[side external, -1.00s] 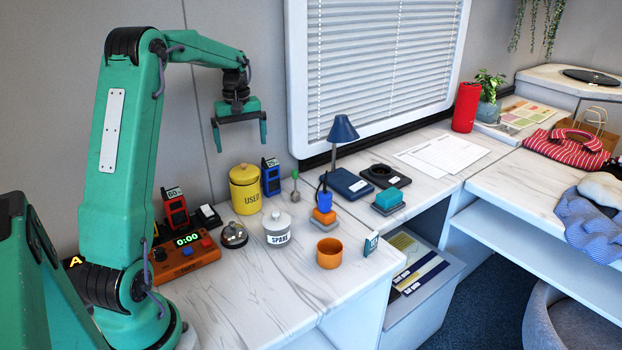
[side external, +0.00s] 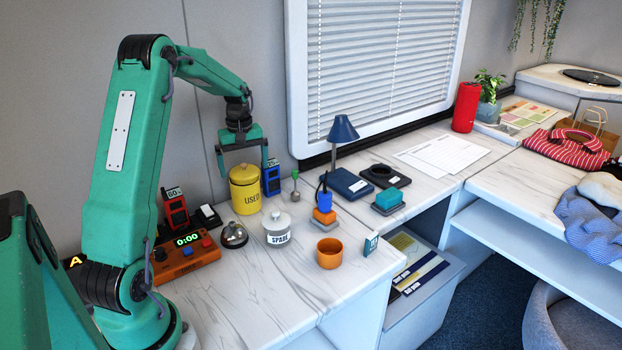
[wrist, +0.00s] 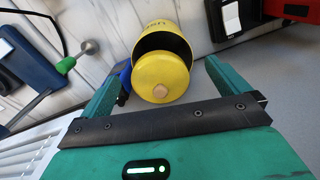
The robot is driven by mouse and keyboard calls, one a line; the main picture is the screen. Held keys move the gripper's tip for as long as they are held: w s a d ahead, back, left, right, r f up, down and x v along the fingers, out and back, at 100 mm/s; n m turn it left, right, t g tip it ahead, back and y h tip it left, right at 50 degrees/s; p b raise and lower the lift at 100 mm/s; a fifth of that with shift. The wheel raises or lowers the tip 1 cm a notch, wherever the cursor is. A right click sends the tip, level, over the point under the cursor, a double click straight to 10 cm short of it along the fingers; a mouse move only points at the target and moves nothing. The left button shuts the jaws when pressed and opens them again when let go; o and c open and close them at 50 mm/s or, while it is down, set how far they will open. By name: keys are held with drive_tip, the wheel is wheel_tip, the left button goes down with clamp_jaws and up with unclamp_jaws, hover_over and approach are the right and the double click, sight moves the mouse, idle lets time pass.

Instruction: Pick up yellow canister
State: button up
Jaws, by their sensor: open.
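The yellow canister (side external: 245,193) stands upright on the white counter near the wall, with a yellow lid and a dark "USED" label. My gripper (side external: 243,172) is open and points down around the canister's top, one finger to the left and one to the right in the side view. In the wrist view, the canister's lid (wrist: 161,78) with its pale knob lies between the two spread fingers of my gripper (wrist: 160,80). The fingers do not appear to touch it.
A blue device (side external: 271,177) stands close to the canister's right. An orange cup (side external: 329,254) is near the counter's front edge.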

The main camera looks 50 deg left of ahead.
sight(244, 176)
drive_tip(key=shift+f, duration=0.15)
drive_tip(key=shift+s+f, duration=0.15)
drive_tip(key=shift+f, duration=2.35)
drive_tip(key=shift+c, duration=0.4)
drive_tip(key=c, duration=1.8)
drive_tip(key=shift+o, duration=0.2)
drive_tip(key=shift+r, duration=0.2)
drive_tip(key=shift+r, duration=1.6)
drive_tip(key=w+d+r, duration=0.2)
drive_tip(key=d+r, duration=0.5)
drive_tip(key=d, duration=0.4)
drive_tip(key=shift+d+r, duration=0.25)
drive_tip(key=shift+r, duration=0.05)
